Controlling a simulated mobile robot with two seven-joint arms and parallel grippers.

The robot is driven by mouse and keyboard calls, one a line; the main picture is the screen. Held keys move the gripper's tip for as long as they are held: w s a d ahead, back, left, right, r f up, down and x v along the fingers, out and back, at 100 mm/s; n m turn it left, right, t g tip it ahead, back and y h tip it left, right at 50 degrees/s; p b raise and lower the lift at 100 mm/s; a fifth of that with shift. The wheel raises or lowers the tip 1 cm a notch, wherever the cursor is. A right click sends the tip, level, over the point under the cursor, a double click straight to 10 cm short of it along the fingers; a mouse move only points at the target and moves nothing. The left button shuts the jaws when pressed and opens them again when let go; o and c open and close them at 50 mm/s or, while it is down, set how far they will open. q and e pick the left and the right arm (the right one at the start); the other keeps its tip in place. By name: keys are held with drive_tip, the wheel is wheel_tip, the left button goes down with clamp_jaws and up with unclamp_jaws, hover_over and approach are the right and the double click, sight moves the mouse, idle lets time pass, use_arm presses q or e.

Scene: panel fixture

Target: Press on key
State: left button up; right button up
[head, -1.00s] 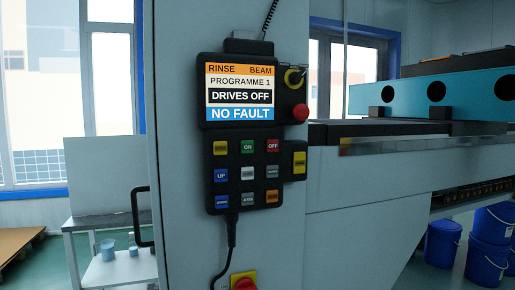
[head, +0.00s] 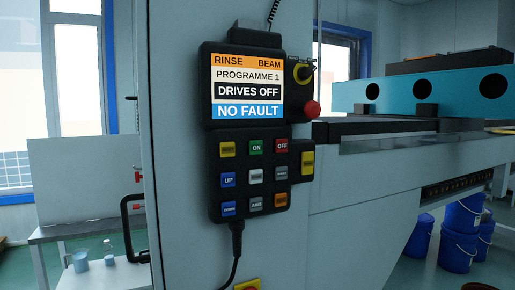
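The green ON key (head: 256,147) is in the top row of the keypad, between a yellow key (head: 227,149) and the red OFF key (head: 282,145). The black control pendant (head: 214,190) hangs on the pale cabinet front. Its screen (head: 247,87) reads RINSE, BEAM, PROGRAMME 1, DRIVES OFF and NO FAULT. Nothing covers the ON key. Neither of my grippers shows in the head view.
A red knob (head: 312,109) and a yellow ring (head: 302,74) sit on the pendant's right side. A black cable (head: 237,243) hangs below. A black door handle (head: 129,228) is at left. Blue buckets (head: 462,214) stand under the teal-beamed machine (head: 430,93) at right.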

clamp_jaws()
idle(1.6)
